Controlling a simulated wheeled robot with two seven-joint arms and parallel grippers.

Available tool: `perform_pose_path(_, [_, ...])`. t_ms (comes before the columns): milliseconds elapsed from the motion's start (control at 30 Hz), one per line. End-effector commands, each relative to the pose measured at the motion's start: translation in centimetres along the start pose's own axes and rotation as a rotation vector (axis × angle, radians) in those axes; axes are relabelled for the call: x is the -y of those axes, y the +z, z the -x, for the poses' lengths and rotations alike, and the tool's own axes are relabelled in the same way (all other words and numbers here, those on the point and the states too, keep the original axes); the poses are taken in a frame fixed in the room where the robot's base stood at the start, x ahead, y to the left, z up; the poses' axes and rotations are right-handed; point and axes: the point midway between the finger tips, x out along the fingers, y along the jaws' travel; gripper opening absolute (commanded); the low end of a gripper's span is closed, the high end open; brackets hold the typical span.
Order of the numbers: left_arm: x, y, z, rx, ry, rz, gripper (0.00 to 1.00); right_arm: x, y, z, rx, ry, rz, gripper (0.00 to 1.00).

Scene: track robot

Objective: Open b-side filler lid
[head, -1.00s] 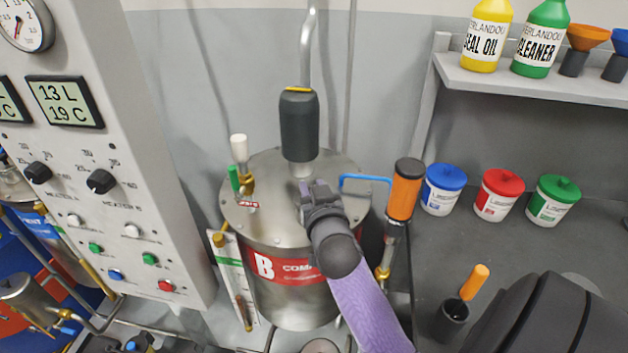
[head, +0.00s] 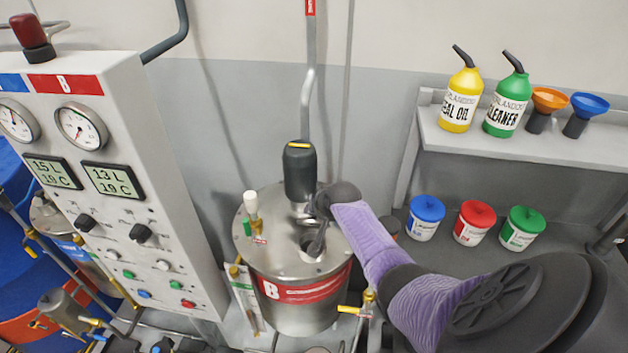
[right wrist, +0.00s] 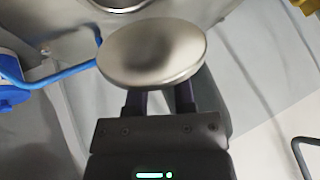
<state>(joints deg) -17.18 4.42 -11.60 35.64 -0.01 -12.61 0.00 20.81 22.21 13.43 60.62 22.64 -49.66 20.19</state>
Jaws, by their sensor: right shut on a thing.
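The B-side tank (head: 272,262) is a steel drum with a red "B" band, left of centre in the head view. A dark round filler opening (head: 312,244) shows uncovered in its top. My right gripper (head: 316,207) is above the tank top, just behind the opening and beside the dark grey cylinder on the pipe. In the right wrist view my right gripper (right wrist: 160,100) is shut on the round metal filler lid (right wrist: 152,53), which is clear of the opening. In the head view the lid is mostly hidden by the gripper. My left gripper is out of view.
The dark cylinder (head: 299,172) and its pipe stand close to my gripper. A white-handled valve (head: 251,203) is on the tank's left. The control cabinet (head: 150,190) is further left. Blue, red and green tubs (head: 475,222) stand on the right bench.

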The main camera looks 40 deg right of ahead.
Motion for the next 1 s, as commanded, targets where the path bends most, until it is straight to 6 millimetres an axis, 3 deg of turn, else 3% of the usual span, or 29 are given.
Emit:
perform_pose_path(600, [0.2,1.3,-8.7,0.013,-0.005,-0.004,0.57,-0.8,-1.0,-2.0,0.405,-0.003,-0.170,0.00])
perform_pose_path(1000, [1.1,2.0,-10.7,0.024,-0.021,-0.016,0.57,-0.8,-1.4,-1.9,0.483,0.001,-0.200,0.00])
